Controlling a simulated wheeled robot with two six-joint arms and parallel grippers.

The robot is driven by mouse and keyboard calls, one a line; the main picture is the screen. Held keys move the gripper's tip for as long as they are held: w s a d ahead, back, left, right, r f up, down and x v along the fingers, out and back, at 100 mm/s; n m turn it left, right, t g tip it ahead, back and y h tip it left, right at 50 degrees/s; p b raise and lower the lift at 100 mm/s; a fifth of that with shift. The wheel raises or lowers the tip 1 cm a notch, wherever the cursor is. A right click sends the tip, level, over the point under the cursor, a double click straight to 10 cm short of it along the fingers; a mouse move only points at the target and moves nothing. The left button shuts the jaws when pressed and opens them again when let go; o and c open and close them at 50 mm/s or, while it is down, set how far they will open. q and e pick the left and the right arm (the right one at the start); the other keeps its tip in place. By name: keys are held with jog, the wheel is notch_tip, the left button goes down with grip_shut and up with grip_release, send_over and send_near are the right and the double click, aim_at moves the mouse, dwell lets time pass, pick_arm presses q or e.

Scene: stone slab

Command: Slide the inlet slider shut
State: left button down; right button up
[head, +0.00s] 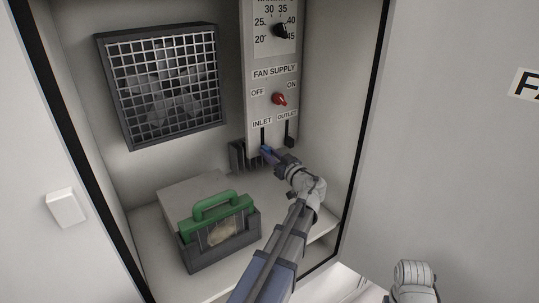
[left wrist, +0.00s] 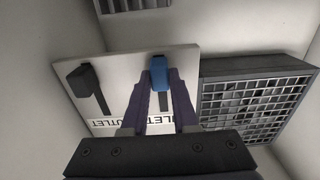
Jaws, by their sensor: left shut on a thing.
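The inlet slider has a blue knob (head: 266,149), which also shows in the left wrist view (left wrist: 159,70). It sits at the lower end of its dark slot, away from the INLET label (head: 262,122). My left gripper (head: 269,155) is shut on this knob, with the purple fingers on either side of it in the left wrist view (left wrist: 159,88). The fingers hide part of the knob and slot.
The black outlet slider knob (head: 289,141) stands close to the right of the inlet slider. A red fan supply knob (head: 279,99) is above. A caged fan (head: 161,80) is on the back wall. A green-handled filter (head: 215,207) sits in a grey holder on the cabinet floor.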

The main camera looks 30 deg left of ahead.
pick_arm(q)
jog(key=shift+f, duration=0.15)
jog(key=c, duration=0.7)
grip_release()
jog(key=shift+d, duration=0.1)
jog(key=v, duration=0.7)
jog(key=shift+s+d, duration=0.1)
jog(key=shift+d, duration=0.2)
